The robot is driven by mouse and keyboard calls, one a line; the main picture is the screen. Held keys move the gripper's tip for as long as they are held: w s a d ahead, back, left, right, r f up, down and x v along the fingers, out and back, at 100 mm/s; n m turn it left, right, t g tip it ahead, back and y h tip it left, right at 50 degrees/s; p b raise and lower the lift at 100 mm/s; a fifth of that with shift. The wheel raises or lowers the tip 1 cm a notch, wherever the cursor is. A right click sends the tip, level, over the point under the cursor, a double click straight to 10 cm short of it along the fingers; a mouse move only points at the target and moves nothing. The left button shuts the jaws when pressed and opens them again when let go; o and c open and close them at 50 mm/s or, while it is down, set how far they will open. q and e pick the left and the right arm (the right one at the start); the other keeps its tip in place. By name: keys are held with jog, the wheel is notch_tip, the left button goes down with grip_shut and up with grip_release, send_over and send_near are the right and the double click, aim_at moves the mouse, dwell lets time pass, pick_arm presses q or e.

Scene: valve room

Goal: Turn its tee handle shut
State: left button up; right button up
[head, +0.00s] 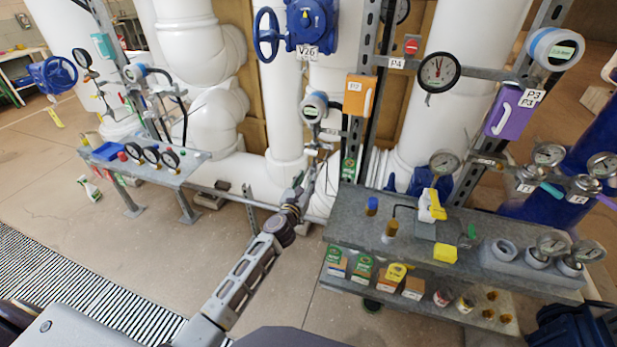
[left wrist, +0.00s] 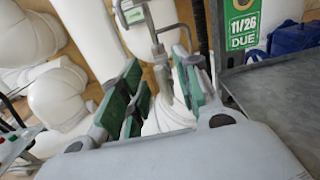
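My left gripper (head: 305,182) reaches up toward the thin pipework below the round grey-and-teal transmitter (head: 314,106) at the middle of the head view. In the left wrist view my left gripper (left wrist: 160,85) is open, its green-padded fingers spread apart. A thin grey metal handle with a crossbar (left wrist: 157,30) stands beyond and between the fingertips. I see no finger closed on it; the exact gap is hard to judge. In the head view the handle is too small and too covered by the gripper to make out. My right gripper is not in view.
A grey bench (head: 350,225) with gauges and small items stands right of my left arm, its edge close to the gripper. Large white pipes (head: 285,120) rise behind. A small gauge table (head: 165,172) is at left. Floor (head: 150,240) between them is clear.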

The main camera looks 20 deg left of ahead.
pick_arm(q)
jog(key=shift+w, duration=1.35)
grip_shut()
